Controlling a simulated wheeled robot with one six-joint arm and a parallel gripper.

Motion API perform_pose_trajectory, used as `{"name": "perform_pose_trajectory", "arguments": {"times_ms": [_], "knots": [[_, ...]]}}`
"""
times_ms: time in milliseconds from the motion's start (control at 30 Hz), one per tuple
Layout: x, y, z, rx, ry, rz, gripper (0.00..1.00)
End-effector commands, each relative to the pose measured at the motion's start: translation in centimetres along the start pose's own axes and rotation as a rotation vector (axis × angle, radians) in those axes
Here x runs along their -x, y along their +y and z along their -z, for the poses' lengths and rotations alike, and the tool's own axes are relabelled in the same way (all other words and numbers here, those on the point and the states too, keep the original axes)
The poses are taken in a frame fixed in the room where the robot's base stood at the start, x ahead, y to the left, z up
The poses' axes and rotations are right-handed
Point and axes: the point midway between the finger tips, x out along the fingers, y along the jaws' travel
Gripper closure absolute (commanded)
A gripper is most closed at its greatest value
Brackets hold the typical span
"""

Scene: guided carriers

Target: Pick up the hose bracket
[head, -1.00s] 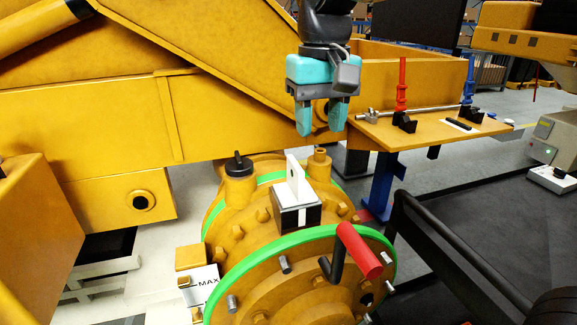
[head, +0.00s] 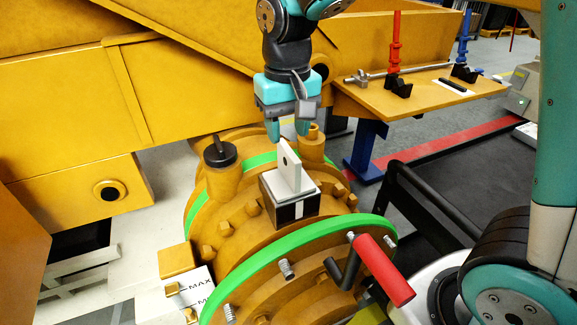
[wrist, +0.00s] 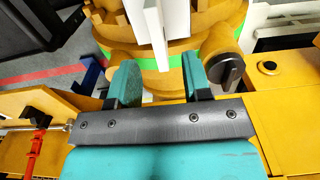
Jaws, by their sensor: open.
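The hose bracket (head: 289,168) looks like a pale upright plate with a hole, on a flat light base. It stands on a dark block (head: 291,209) with a white stripe, on top of the yellow round housing (head: 243,235). In the wrist view the bracket (wrist: 154,30) is a white strip running down from the top edge. My gripper (head: 289,128) is open and empty, with its teal fingers pointing down just above and behind the plate. In the wrist view the fingers (wrist: 160,68) are spread, with the plate's line between them. I cannot tell the exact gap.
A capped filler neck (head: 221,158) and a yellow stub (head: 312,143) rise beside the bracket. A red-handled crank (head: 382,268) juts out in front. The big yellow beam (head: 90,90) is behind. A shelf with tools (head: 420,97) stands at right.

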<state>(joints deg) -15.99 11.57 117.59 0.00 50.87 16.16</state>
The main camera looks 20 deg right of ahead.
Motion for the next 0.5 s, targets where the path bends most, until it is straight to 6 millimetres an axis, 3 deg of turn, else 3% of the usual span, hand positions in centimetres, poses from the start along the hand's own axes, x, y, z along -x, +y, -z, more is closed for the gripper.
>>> {"name": "perform_pose_trajectory", "arguments": {"times_ms": [100, 367, 500], "knots": [[-1.7, -0.1, 0.0, 0.001, -0.003, -0.001, 0.55], [-3.7, 0.0, -0.1, 0.003, -0.005, -0.001, 0.55], [-5.9, 0.2, -0.1, 0.003, -0.006, -0.002, 0.55]]}}
